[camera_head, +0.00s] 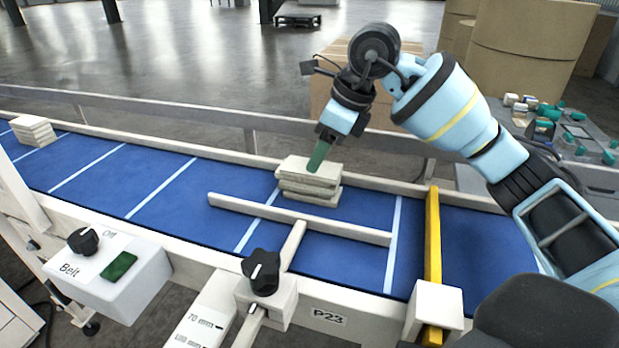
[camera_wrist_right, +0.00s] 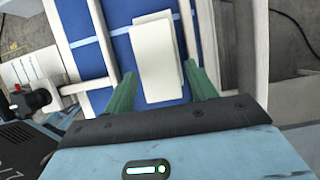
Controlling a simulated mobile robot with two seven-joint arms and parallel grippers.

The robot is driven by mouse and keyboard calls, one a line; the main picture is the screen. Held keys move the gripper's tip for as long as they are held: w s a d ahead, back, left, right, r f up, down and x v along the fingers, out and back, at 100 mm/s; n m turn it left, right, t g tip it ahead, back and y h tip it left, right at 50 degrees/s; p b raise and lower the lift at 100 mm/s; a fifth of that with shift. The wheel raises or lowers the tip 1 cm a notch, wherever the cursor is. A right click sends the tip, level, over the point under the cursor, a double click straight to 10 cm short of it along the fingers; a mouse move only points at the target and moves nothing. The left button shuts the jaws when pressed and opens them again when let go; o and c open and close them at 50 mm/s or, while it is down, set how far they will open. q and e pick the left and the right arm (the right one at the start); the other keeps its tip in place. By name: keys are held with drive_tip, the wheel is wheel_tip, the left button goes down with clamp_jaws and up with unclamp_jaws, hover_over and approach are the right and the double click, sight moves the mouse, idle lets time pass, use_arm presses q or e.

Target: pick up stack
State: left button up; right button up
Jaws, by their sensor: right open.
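A stack of cream-coloured flat pieces (camera_head: 309,184) lies on the blue belt (camera_head: 170,188), behind a pale guide bar, its layers slightly out of line. My right gripper (camera_head: 319,157) is above the stack, pointing down, with a green finger in front of the stack's top in the head view. In the right wrist view, the stack (camera_wrist_right: 158,58) appears between and beyond the two green fingers of my right gripper (camera_wrist_right: 164,92), which are spread apart with nothing held. A second, similar stack (camera_head: 33,131) sits at the far left of the belt. My left gripper is not in view.
The pale guide bar (camera_head: 300,218) runs along the belt in front of the near stack. A yellow bar (camera_head: 432,240) crosses the belt to the right. A belt switch box (camera_head: 110,275) and a knob (camera_head: 263,270) stand at the front edge. Large brown rolls (camera_head: 530,50) stand behind.

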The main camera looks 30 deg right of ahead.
sight(308, 174)
drive_tip(key=shift+w+a+f, duration=0.1)
drive_tip(key=shift+w+f, duration=0.15)
drive_tip(key=shift+f, duration=0.35)
drive_tip(key=shift+w+a+f, duration=0.1)
drive_tip(key=shift+a+f, duration=0.15)
drive_tip(key=shift+f, duration=0.25)
drive_tip(key=x, duration=0.3)
drive_tip(key=shift+w+a+f, duration=0.15)
drive_tip(key=shift+w, duration=0.05)
drive_tip(key=shift+f, duration=0.2)
drive_tip(key=shift+f, duration=0.25)
drive_tip(key=c, duration=0.6)
drive_tip(key=shift+w+r, duration=0.1)
drive_tip(key=shift+r, duration=0.05)
